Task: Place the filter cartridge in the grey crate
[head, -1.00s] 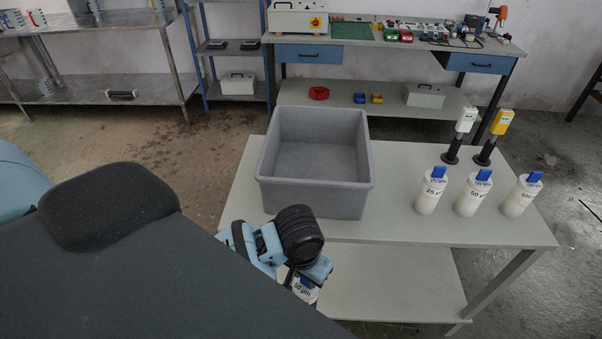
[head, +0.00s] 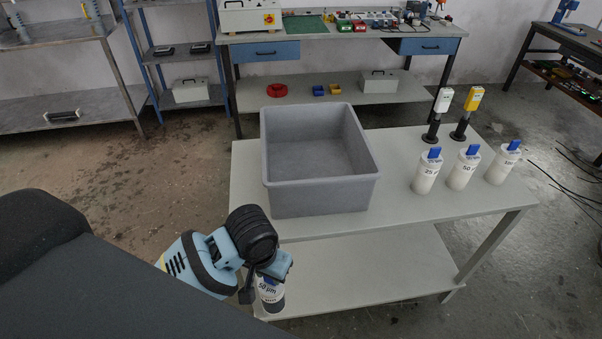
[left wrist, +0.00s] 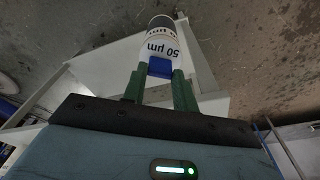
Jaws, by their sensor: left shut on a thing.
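My left gripper (head: 272,268) is shut on the blue tab of a white filter cartridge (head: 269,290) marked 50 µm. In the head view it holds the cartridge off the near left side of the table, in front of and below the grey crate. The left wrist view shows the cartridge (left wrist: 161,42) and its blue tab between the green fingers (left wrist: 160,86). The grey crate (head: 322,196) stands on the left part of the table, and the part of its floor that shows is empty. My right gripper is not in view.
Several white cartridges with blue tabs, one of them this 25 µm cartridge (head: 427,172), stand on the right of the table (head: 400,205). A white-topped device (head: 438,112) and a yellow-topped device (head: 467,112) stand behind them. A lower shelf (head: 370,272) is clear.

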